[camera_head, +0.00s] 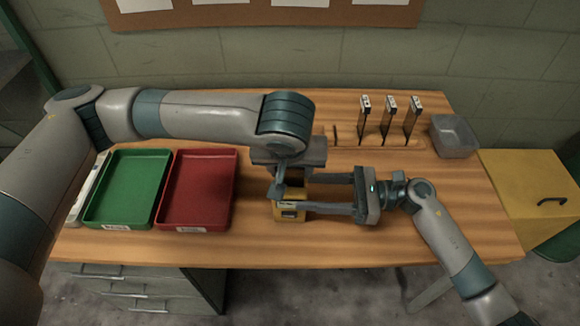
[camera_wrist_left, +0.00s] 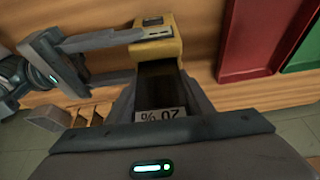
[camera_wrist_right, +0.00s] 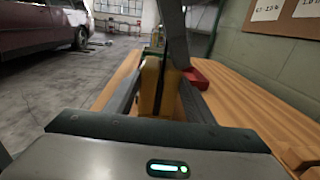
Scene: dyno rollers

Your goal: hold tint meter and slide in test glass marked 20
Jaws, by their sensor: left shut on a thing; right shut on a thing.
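The yellow tint meter (camera_head: 291,213) is above the middle of the table, and my right gripper (camera_head: 288,194) is shut on it from the right. The right wrist view shows the meter (camera_wrist_right: 149,88) between the two fingers. My left gripper (camera_wrist_left: 158,75) is shut on a dark test glass (camera_wrist_left: 159,88) with a white label reading 20 %. The glass's far end meets the meter (camera_wrist_left: 155,48) in the left wrist view. How deep it sits in the slot is hidden.
A rack (camera_head: 372,142) at the back holds three upright glasses (camera_head: 387,118). A grey bin (camera_head: 454,136) stands right of it. Green (camera_head: 91,215) and red (camera_head: 165,222) trays lie at left. A yellow case (camera_head: 535,180) stands off the table's right end. The front right tabletop is clear.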

